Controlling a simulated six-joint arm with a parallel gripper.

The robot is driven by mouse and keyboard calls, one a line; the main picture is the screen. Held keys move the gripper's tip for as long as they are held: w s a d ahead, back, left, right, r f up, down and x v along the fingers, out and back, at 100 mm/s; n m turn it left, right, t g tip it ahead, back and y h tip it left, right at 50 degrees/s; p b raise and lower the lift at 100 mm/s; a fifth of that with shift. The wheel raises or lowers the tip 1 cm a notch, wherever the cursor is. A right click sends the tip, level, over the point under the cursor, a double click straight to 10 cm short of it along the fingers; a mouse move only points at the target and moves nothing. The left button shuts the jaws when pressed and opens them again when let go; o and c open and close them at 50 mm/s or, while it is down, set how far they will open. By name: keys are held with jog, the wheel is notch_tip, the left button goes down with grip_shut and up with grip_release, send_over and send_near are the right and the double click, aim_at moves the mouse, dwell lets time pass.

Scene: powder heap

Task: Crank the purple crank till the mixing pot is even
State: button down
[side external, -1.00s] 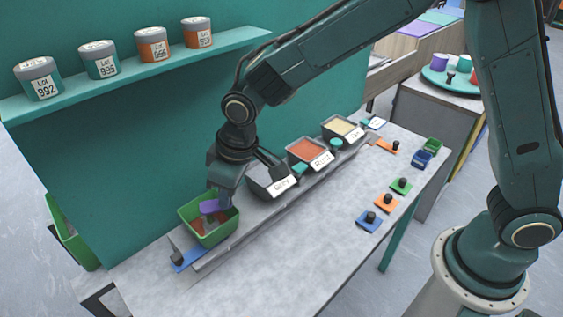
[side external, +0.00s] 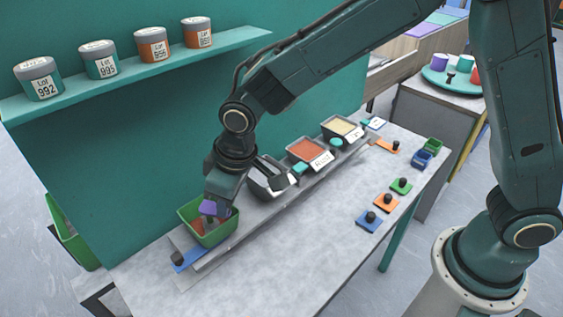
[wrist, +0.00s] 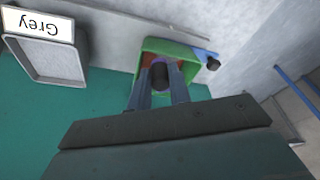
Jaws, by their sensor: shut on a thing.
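The green mixing pot (side external: 226,236) stands at the left end of the bench, with reddish powder (side external: 200,228) inside. The purple crank (side external: 208,207) sits over the pot. My gripper (side external: 216,212) is above the pot, its fingers reaching down to the crank. In the wrist view my gripper (wrist: 160,78) is shut on the crank's dark knob, and the green pot (wrist: 194,52) lies around and below it. Much of the powder is hidden by the crank and my fingers, so I cannot tell how even it is.
A grey bin labelled Grey (wrist: 52,62), a red-powder bin (side external: 306,150) and a pale-yellow bin (side external: 342,126) stand in a row beside the pot. A blue plate with a dark knob (side external: 186,259) lies in front of it. Labelled jars (side external: 104,60) stand on the shelf.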

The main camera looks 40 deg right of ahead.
aim_at(203, 209)
jog(key=shift+a+r, duration=0.15)
jog(key=shift+a, duration=0.5)
jog(key=shift+s, duration=0.1)
jog(key=shift+a, duration=0.8)
jog(key=shift+w+a, duration=0.4)
jog(key=shift+a, duration=0.3)
jog(key=shift+w+a, duration=0.15)
jog(key=shift+w+a, duration=0.4)
jog(key=shift+w, duration=0.1)
